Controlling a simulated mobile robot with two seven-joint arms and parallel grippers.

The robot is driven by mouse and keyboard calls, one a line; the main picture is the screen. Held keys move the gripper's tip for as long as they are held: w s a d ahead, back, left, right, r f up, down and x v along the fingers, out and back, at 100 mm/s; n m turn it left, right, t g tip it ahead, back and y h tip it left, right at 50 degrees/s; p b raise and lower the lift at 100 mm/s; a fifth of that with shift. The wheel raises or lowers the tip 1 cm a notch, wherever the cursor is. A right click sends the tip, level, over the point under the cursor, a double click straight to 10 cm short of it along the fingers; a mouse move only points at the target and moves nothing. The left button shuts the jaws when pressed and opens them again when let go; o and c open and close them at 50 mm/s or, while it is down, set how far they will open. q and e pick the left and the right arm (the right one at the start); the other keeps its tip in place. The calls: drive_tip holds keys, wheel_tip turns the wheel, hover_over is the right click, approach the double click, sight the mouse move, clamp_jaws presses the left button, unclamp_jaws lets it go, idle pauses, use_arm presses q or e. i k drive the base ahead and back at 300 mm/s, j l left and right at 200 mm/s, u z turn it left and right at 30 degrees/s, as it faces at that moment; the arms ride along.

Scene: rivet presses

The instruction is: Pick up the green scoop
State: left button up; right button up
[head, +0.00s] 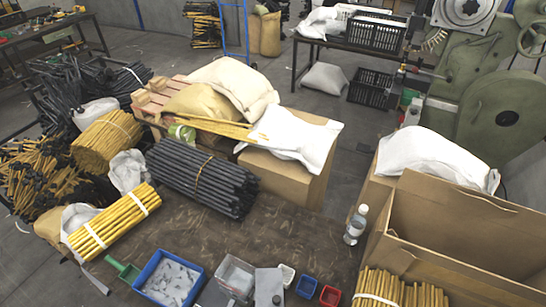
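The green scoop (125,271) lies on the brown worktable (225,225) near its front left, in the lower left of the head view. One narrow end points up and left, and its wider part is close to the left side of a blue tray (151,291). The tray holds pale, clear-looking pieces. Neither my left nor my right gripper shows in the head view.
A bundle of yellow rods (115,220) lies behind the scoop, and a bundle of black rods (202,176) lies farther back. A grey bin (236,275), small blue (307,287) and red (330,296) bins and a clear bottle (356,225) stand to the right. The table's middle is clear.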

sight(130, 273)
drive_tip(key=k, duration=0.25)
drive_tip(key=j+u, duration=0.2)
drive_tip(key=u, duration=0.15)
drive_tip(key=k+j+u, duration=0.1)
drive_tip(key=u, duration=0.25)
drive_tip(key=j+u, duration=0.35)
